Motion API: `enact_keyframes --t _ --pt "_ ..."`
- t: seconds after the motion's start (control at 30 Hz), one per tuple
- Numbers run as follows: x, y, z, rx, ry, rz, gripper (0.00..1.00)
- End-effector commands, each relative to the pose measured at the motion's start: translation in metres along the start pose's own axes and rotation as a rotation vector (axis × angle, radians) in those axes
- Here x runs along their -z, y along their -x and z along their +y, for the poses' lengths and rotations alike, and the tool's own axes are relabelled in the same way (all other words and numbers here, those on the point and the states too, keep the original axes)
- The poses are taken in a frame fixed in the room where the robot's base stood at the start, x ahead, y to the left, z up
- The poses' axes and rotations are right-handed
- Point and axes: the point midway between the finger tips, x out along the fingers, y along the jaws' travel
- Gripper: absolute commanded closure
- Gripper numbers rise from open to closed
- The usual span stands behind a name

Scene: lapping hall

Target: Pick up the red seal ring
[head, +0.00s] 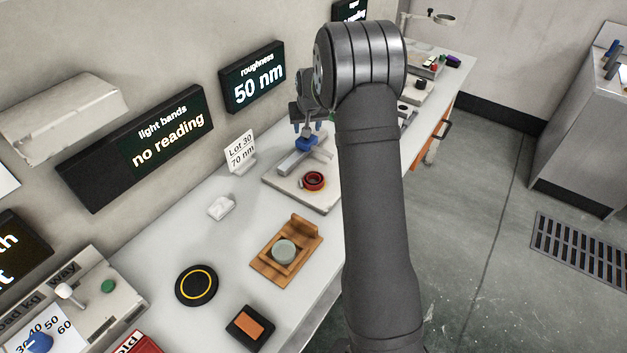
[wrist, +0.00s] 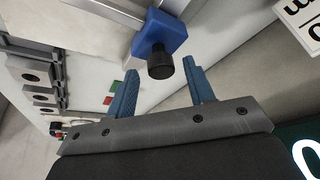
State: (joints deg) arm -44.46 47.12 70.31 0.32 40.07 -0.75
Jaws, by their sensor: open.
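The red seal ring (head: 313,181) lies on the front part of a pale plate (head: 318,201) in the head view, around or on a dark centre. I cannot make it out in the wrist view. My gripper (head: 309,113) is up behind the ring, over the back of the plate, partly hidden by my arm. In the wrist view my gripper (wrist: 160,67) has its two blue fingers apart, with nothing held. A blue block (wrist: 160,33) with a black knob shows beyond the fingers, in line with the gap. The blue block also shows in the head view (head: 307,144).
A grey bar (head: 300,158) runs over the plate beside the ring. A Lot 30 card (head: 240,152) stands left of the plate. A wooden fixture (head: 287,252) with a grey disc sits nearer. Wall displays (head: 253,77) line the back. Bare bench lies between plate and fixture.

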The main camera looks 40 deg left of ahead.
Motion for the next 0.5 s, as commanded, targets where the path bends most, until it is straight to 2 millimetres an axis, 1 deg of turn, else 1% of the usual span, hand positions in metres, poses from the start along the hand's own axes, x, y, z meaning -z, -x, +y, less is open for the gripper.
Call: enact_keyframes --t 0.03,0.1,0.2,0.43,0.5 --pt "0.0000 0.0000 0.0000 0.000 0.000 0.000 0.49" --pt "0.0000 0.0000 0.0000 0.000 0.000 0.000 0.36" --pt "0.0000 0.0000 0.0000 0.000 0.000 0.000 0.19" --pt "0.0000 0.0002 0.0000 0.000 0.001 0.000 0.19" --pt "-0.0013 0.0035 -0.0002 0.000 0.017 -0.007 0.19"
